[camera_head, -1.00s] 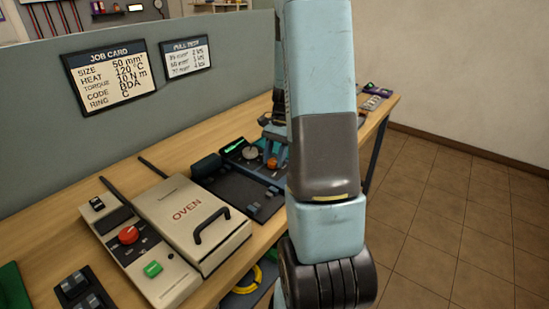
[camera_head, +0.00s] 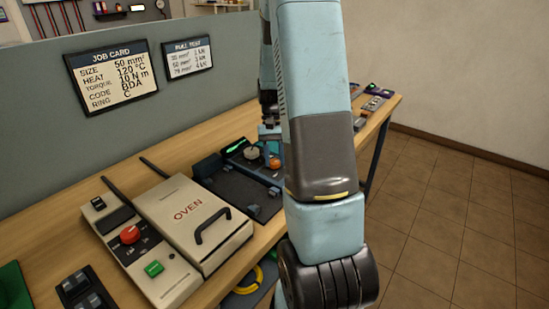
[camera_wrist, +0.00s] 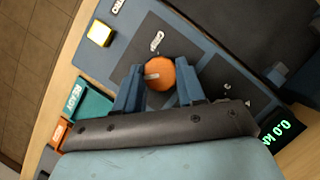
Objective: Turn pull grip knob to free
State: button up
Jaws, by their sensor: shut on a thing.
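The pull grip knob is a round orange knob (camera_wrist: 160,74) with a pale pointer mark on its left side in the wrist view. My gripper (camera_wrist: 158,84) is shut on it, one blue finger on each side. In the head view the orange knob (camera_head: 274,162) shows on the dark pull-test unit (camera_head: 240,190), partly beside my arm. My fingers there are mostly hidden behind my arm.
The oven (camera_head: 190,215) stands nearer on the bench. A grey partition (camera_head: 150,130) with the job card (camera_head: 112,76) runs behind.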

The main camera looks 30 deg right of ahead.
jog(key=shift+w, duration=0.1)
dwell(0.3)
jog(key=o, duration=1)
jog(key=shift+o, duration=0.2)
jog(key=v, duration=1.3)
jog(key=shift+r, duration=0.4)
jog(key=shift+w, duration=0.1)
jog(key=s+a+r+n+t+h, duration=0.2)
jog(key=s+a+r+t, duration=0.3)
jog(key=s+a+r, duration=0.55)
jog(key=s+a+n+t, duration=0.1)
jog(key=s+a+t, duration=0.1)
jog(key=s+a, duration=0.2)
jog(key=s+a+r+n+t, duration=0.1)
jog(key=s+a, duration=0.3)
jog(key=s, duration=0.4)
jog(key=shift+s+r+n+t, duration=0.25)
jog(key=shift+n+t, duration=0.25)
jog(key=shift+t, duration=0.4)
